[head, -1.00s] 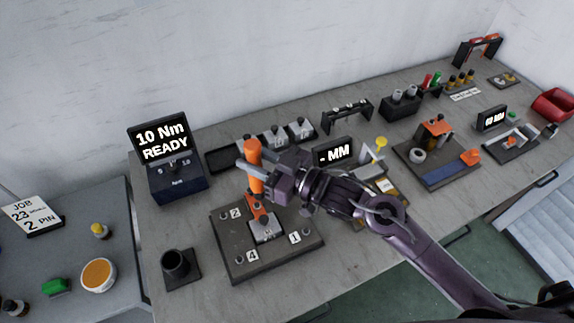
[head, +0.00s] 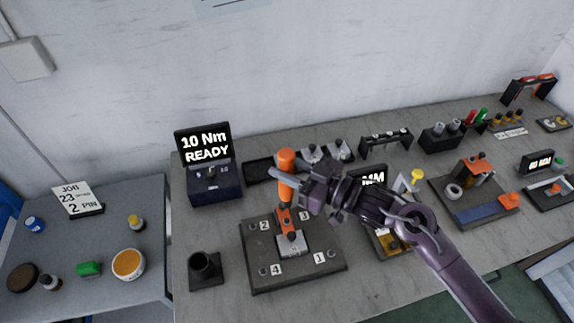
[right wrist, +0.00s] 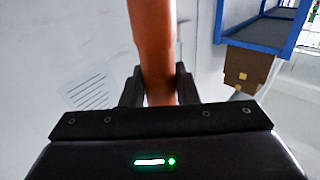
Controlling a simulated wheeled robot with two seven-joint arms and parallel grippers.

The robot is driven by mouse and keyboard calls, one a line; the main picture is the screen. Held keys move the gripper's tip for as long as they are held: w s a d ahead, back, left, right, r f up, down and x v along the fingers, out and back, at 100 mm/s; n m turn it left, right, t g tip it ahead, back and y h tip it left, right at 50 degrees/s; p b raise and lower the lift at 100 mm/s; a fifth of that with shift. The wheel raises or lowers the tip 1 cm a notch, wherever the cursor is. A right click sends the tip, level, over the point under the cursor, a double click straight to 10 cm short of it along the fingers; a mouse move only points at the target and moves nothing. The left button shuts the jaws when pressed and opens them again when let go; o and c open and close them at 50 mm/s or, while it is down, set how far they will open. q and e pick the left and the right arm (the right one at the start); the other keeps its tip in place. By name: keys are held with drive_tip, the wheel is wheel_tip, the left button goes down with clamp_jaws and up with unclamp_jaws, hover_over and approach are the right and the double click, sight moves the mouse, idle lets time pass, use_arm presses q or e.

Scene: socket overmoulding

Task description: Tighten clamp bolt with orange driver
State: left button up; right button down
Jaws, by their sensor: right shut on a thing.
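The orange driver (head: 287,162) stands upright in my right gripper (head: 290,182), which is shut on its handle. In the right wrist view the orange handle (right wrist: 155,45) runs up between the two black fingers. The driver is above the dark clamp plate (head: 258,280), at the orange clamp part (head: 285,222) with a grey metal block (head: 290,246). The plate has bolts at its corners, with number labels 1, 2, 3 and 4. Whether the driver's tip touches a bolt is hidden. My left gripper is not in view.
The torque display (head: 205,149) reads "10 Nm READY" at the back left. A black cup holder (head: 205,268) stands left of the plate. Fixtures fill the bench to the right.

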sight(292, 198)
drive_tip(key=shift+f+b, duration=2.05)
drive_tip(key=shift+f, duration=1.2)
drive_tip(key=shift+p, duration=0.45)
drive_tip(key=shift+f+b, duration=0.6)
drive_tip(key=shift+f, duration=0.35)
drive_tip(key=shift+s+f, duration=0.15)
drive_tip(key=shift+f, duration=0.5)
idle(1.5)
